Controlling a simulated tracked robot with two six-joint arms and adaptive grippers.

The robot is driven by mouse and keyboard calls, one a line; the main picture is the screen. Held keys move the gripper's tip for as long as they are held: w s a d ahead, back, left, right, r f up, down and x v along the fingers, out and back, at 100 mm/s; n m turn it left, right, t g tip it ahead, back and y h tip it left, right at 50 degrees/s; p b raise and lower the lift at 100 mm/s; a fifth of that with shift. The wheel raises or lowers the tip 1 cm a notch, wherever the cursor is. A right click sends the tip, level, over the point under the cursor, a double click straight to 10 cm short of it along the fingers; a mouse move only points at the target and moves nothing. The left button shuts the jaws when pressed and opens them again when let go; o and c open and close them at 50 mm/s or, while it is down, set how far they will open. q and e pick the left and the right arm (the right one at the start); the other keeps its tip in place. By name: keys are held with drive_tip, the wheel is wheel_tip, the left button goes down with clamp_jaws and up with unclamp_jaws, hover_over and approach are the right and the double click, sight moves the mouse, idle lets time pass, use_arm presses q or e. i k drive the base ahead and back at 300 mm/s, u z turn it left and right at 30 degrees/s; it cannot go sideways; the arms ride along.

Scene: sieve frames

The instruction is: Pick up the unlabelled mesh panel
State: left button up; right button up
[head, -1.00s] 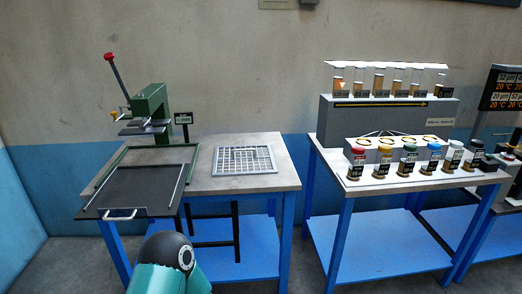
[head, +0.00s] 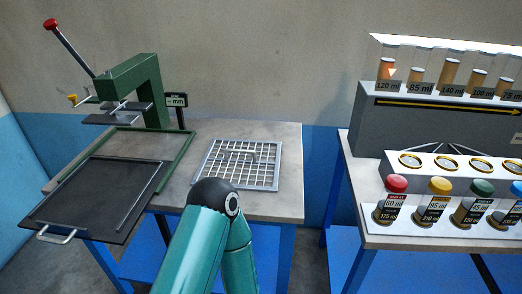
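The mesh panel (head: 262,178) is a light grey square frame with a grid of bars. It lies flat on the right half of the left table. A small bar shape shows near its middle. No label shows on it. One of my arms, teal with a black joint, rises from the bottom of the head view and its joint overlaps the panel's lower left corner in the picture. I cannot tell whether it touches the panel. Neither gripper shows in the head view.
A green press (head: 128,77) with a red-knobbed lever stands at the table's back left. A dark tray (head: 85,205) with a handle overhangs the table's front left. To the right, beyond a gap, another table (head: 400,236) bears several coloured-cap jars and a grey rack (head: 440,125).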

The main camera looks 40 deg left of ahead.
sight(274, 188)
drive_tip(key=z, duration=0.6)
drive_tip(key=i, duration=0.3)
drive_tip(key=u, duration=1.8)
drive_tip(key=k, duration=0.9)
drive_tip(key=u, duration=0.2)
drive_tip(key=i, duration=1.15)
